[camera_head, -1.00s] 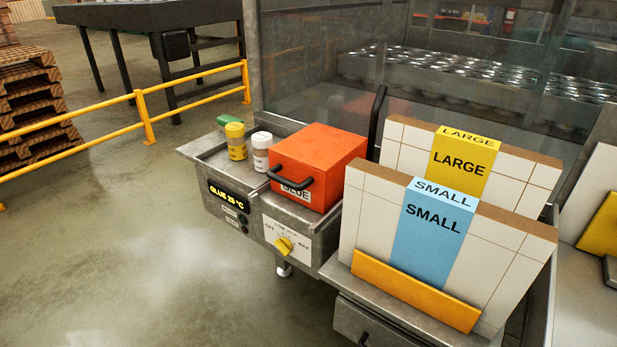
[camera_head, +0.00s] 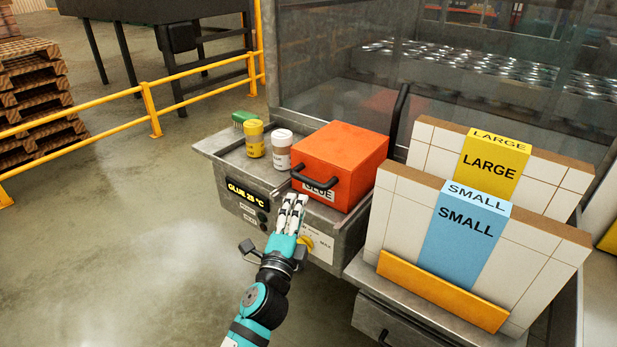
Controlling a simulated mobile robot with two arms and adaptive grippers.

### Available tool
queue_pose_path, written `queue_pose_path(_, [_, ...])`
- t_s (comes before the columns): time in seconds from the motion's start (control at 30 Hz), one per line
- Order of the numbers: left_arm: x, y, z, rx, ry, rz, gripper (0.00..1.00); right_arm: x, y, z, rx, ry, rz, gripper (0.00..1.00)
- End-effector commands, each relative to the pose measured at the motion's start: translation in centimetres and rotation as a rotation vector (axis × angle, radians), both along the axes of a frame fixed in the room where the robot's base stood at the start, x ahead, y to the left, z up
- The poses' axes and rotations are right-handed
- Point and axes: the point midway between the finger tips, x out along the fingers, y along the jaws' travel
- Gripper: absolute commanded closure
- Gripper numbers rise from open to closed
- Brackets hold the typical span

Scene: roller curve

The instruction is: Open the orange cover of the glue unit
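The orange cover (camera_head: 342,157) is a closed box-shaped lid on the metal glue unit (camera_head: 228,160). A black handle (camera_head: 317,188) and a GLUE label are on its front. My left gripper (camera_head: 294,202) is in front of the unit, just below and left of the handle in the picture. Its pale fingers point up toward the handle and lie close together. I cannot tell whether they touch the handle or whether a gap is left between them. The gripper hides part of the dial panel. My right gripper is not in view.
SMALL (camera_head: 465,232) and LARGE (camera_head: 495,166) boards stand to the right. A glass screen (camera_head: 345,50) is behind. A yellow rail (camera_head: 152,108) is at left.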

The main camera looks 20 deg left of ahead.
Motion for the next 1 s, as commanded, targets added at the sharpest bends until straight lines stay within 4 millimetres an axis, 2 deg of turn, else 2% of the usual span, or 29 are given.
queue_pose_path(0.03, [1.3,0.1,0.5,0.0,-0.002,0.0,0.6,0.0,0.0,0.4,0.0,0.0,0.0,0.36])
queue_pose_path(0.2, [4.9,0.2,1.0,-0.001,-0.002,-0.001,0.6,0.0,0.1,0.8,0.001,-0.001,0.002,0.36])
queue_pose_path(0.4, [8.0,0.4,1.4,-0.002,-0.001,0.001,0.6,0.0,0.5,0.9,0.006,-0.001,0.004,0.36])
queue_pose_path(0.6, [9.4,0.5,1.5,-0.002,0.001,0.0,0.6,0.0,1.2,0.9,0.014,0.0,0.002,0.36])
queue_pose_path(0.87, [9.6,0.5,1.6,-0.002,0.001,0.0,0.6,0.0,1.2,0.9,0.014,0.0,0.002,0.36])
queue_pose_path(0.9, [9.6,0.5,1.6,-0.002,0.001,-0.001,0.61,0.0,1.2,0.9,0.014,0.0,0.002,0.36])
queue_pose_path(1.0, [9.6,0.5,1.6,-0.002,0.001,0.0,0.74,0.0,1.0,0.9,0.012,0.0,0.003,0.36])
